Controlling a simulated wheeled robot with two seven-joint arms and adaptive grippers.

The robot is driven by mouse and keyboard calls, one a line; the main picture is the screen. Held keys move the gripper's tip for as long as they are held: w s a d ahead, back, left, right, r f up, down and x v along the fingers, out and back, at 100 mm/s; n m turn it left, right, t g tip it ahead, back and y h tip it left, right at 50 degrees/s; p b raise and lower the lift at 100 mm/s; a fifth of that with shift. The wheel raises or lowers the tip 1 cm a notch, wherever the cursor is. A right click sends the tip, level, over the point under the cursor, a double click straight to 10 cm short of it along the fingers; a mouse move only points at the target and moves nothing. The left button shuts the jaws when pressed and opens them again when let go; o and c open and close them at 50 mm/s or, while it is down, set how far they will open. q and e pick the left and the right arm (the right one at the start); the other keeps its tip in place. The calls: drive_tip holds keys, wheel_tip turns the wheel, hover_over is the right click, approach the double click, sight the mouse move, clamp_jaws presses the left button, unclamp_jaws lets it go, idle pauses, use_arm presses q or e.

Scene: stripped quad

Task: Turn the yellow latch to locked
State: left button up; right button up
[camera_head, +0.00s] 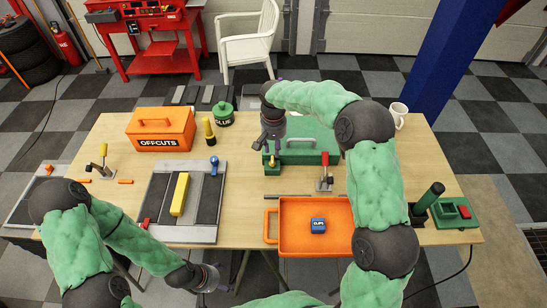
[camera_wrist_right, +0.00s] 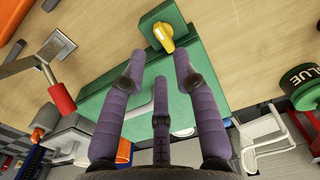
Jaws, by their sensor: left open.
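The yellow latch (camera_head: 273,160) is a small knob on a green block (camera_head: 272,170), in front of the green case (camera_head: 315,158). In the right wrist view the latch (camera_wrist_right: 164,38) shows clearly on its green block (camera_wrist_right: 158,14), just beyond the fingertips. My right gripper (camera_head: 268,148) points down close above and behind the latch. Its purple fingers (camera_wrist_right: 158,60) are spread, with nothing between them. I cannot tell whether they touch the latch. My left gripper (camera_head: 208,279) is open and empty, low at the table's front edge, far from the latch.
A red-handled clamp (camera_head: 324,180) stands right of the latch. An orange tray (camera_head: 287,247) with a blue box (camera_head: 318,226) lies in front. A green glue pot (camera_head: 222,114) and yellow-topped bottle (camera_head: 209,130) stand left. Bare wood lies between the latch and the grey board (camera_head: 158,195).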

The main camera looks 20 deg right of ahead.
sight(272, 162)
wheel_tip(272, 162, down, 6)
drive_tip(key=shift+f, duration=0.1)
idle(0.4)
clamp_jaws()
